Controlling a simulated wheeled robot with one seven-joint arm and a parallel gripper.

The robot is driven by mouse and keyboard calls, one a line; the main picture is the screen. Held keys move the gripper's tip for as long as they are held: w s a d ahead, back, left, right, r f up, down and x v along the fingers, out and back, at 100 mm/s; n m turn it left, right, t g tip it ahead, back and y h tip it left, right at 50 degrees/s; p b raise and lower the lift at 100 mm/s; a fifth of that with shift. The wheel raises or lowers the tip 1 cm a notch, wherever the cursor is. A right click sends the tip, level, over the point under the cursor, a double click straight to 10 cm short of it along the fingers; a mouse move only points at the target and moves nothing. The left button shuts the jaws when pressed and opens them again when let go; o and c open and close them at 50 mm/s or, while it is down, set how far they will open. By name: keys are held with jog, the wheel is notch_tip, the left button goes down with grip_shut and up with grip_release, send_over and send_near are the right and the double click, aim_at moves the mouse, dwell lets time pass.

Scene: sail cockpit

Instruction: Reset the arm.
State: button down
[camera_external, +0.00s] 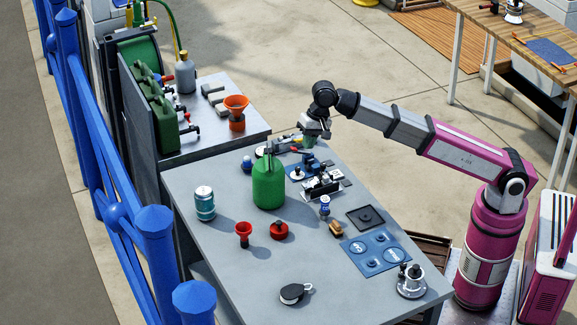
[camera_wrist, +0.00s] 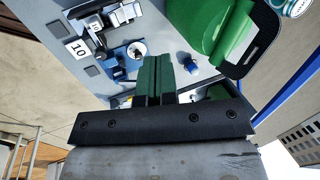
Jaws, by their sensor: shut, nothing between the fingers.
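My arm reaches left over the far part of the grey table (camera_external: 225,250) from its magenta base at the right. My gripper (camera_external: 309,141) hangs over the table's far edge, behind the green jug (camera_external: 268,184). In the wrist view my gripper (camera_wrist: 154,58) shows two green fingers pressed together with nothing between them. The green jug (camera_wrist: 205,22) is close by at the upper right of that view, apart from the fingers. Whether the fingertips touch anything below cannot be told.
The table also holds a teal can (camera_external: 205,203), a red funnel (camera_external: 243,234), a red cap (camera_external: 279,230), a black block (camera_external: 295,292), a blue mat (camera_external: 374,253) and a metal winch (camera_external: 411,282). A blue railing (camera_external: 115,185) runs along the left. The table's front left is clear.

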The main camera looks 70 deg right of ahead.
jog(key=w+d+f+h, duration=0.1)
jog(key=w+d+f, duration=0.3)
jog(key=d, duration=1.2)
jog(key=w+d+f+h, duration=0.1)
jog(key=w+d+f, duration=0.3)
jog(key=d, duration=1.1)
jog(key=w+d+f+h, duration=0.1)
jog(key=w+d+f, duration=0.3)
jog(key=d, duration=1.2)
jog(key=s+a+f+n+g, duration=0.15)
jog(key=s+f, duration=0.25)
jog(key=f, duration=0.6)
jog(key=s+a+f+n+t, duration=0.1)
jog(key=s+a+f+n, duration=0.15)
jog(key=f, duration=0.75)
jog(key=s+a+f+n+g, duration=0.2)
jog(key=s+a+f+n, duration=0.3)
jog(key=s+a+f, duration=1.1)
jog(key=s+f, duration=0.2)
jog(key=s, duration=0.2)
jog(key=shift+s+f+y, duration=0.15)
jog(key=shift+f+y, duration=0.1)
jog(key=shift+y, duration=0.05)
